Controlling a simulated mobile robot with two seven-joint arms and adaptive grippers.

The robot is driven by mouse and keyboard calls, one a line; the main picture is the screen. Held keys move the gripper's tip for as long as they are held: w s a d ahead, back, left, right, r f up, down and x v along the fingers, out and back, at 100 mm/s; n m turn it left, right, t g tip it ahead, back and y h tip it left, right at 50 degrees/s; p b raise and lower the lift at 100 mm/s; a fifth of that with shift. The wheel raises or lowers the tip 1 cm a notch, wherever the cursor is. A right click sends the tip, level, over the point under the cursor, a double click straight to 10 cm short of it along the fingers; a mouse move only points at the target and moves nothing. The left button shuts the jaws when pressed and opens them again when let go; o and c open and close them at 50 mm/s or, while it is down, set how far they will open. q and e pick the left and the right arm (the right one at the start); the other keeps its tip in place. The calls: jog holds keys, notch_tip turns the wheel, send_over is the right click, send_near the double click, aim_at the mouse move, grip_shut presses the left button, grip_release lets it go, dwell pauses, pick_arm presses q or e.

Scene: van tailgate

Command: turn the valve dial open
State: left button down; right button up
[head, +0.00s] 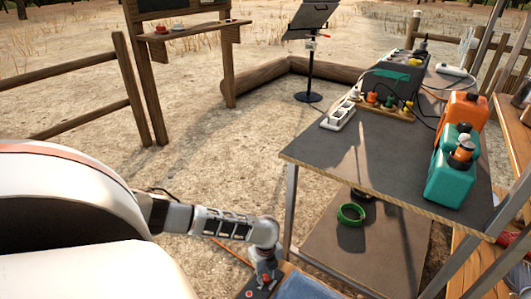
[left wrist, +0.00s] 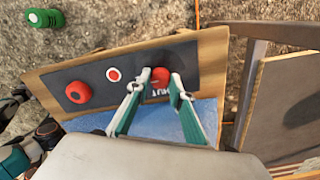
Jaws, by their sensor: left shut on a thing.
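The valve dial (left wrist: 160,77) is a small red knob on a dark panel (left wrist: 205,62) with a wooden edge, seen in the left wrist view. White lettering beside it is partly hidden. My left gripper (left wrist: 158,82) has its two green-and-grey fingers on either side of the dial, shut on it. In the head view my left gripper (head: 268,279) reaches down to the panel at the bottom edge, and the dial is hard to make out there.
A larger red knob (left wrist: 78,92) and a white-ringed red button (left wrist: 113,74) share the panel. Blue cloth-like material (left wrist: 200,118) lies below it. In the head view, a grey table (head: 365,160) with teal jug (head: 452,178) and orange jug (head: 464,112) stands right.

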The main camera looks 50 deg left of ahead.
aim_at(265, 277)
pick_arm(q)
jog(key=shift+s+a+f, duration=0.15)
jog(key=shift+s, duration=0.05)
jog(key=c, duration=1.8)
grip_release()
jog(key=shift+w, duration=0.1)
jog(key=shift+w+r, duration=0.15)
jog(key=shift+r, duration=0.5)
notch_tip(265, 277, up, 11)
jog(key=shift+f, duration=0.1)
